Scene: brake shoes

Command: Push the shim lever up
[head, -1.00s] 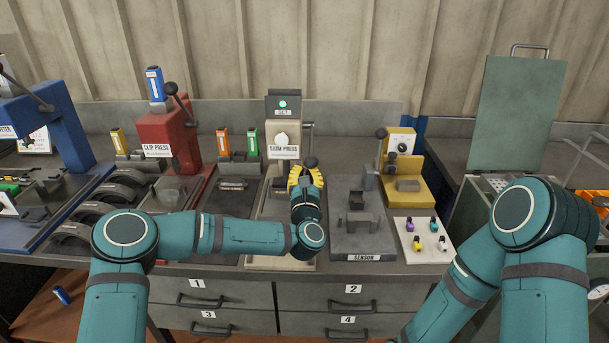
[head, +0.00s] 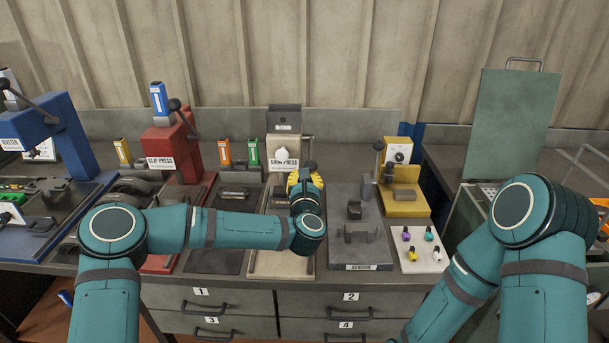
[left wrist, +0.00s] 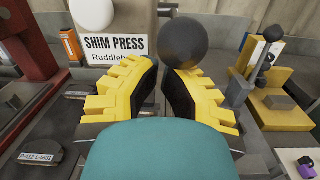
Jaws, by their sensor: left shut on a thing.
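The beige shim press (head: 283,143) stands at the back middle of the bench, with a "SHIM PRESS" label (left wrist: 115,46) in the left wrist view. The shim lever's dark round knob (head: 310,165) is in front of its right side; it fills the upper middle of the left wrist view (left wrist: 184,43). My left gripper (head: 304,180), with yellow fingers, is shut on the lever just below the knob. In the left wrist view the fingers (left wrist: 165,80) flank the knob's underside. The lever's shaft is mostly hidden. My right gripper is out of view.
The red clip press (head: 172,150) stands to the left. The grey sensor fixture (head: 358,250) and a yellow device (head: 404,199) are to the right. Small coloured pieces sit on a white plate (head: 418,262). Numbered drawers (head: 230,300) are below.

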